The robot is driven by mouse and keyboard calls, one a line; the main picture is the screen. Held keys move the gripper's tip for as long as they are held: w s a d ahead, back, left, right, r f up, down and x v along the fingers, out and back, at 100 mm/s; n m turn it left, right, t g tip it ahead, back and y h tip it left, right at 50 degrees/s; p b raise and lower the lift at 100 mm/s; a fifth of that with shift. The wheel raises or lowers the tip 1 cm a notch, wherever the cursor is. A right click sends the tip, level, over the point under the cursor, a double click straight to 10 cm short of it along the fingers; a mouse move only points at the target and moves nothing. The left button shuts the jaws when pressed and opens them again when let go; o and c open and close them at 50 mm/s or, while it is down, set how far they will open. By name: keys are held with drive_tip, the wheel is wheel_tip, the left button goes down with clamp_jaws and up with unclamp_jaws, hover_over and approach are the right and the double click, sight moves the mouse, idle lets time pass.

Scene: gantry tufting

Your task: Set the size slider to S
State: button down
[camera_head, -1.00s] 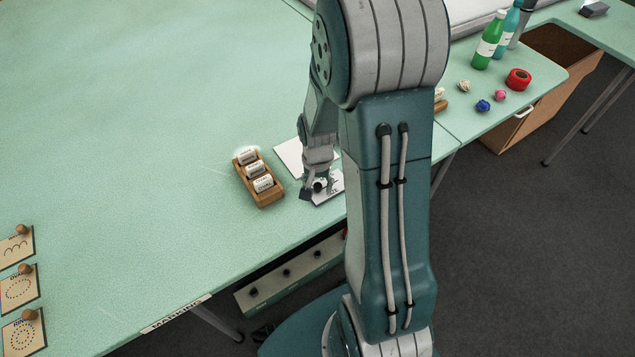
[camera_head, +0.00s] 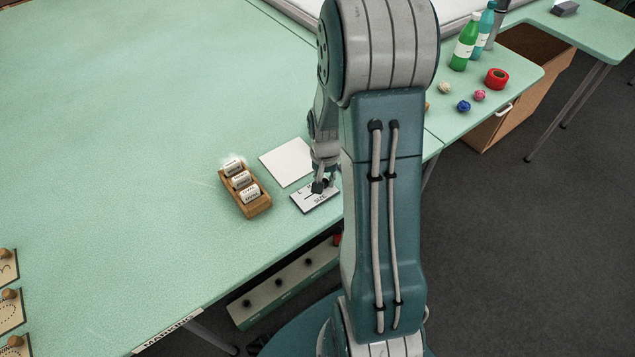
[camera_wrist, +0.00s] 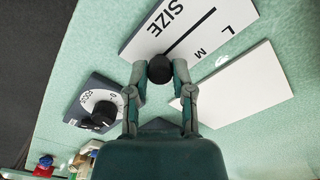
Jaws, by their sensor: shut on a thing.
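The white size plate (camera_wrist: 190,25) shows the word SIZE, a dark slot and the letters L and M in the wrist view. L is at the far end; no S is visible. A round black slider knob (camera_wrist: 159,66) is at the near end of the visible slot, past M. My gripper (camera_wrist: 159,76) is shut on this knob, a finger on each side. In the head view the plate (camera_head: 307,203) lies near the table's front edge, with my gripper (camera_head: 319,186) over its right part, partly behind my arm.
A blank white card (camera_head: 287,162) lies behind the plate. A wooden tray (camera_head: 259,208) with labelled rolls stands to its left. A dial with a black knob (camera_wrist: 104,113) is close to my gripper in the wrist view. Bottles (camera_head: 467,42) and small balls are at the right.

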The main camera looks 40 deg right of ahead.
drive_tip(key=shift+d, duration=0.1)
drive_tip(key=shift+c, duration=2.4)
unclamp_jaws()
drive_tip(key=shift+d, duration=0.25)
drive_tip(key=shift+r, duration=0.1)
wheel_tip(320, 180, up, 12)
drive_tip(key=shift+f, duration=0.2)
drive_tip(key=shift+w, duration=0.1)
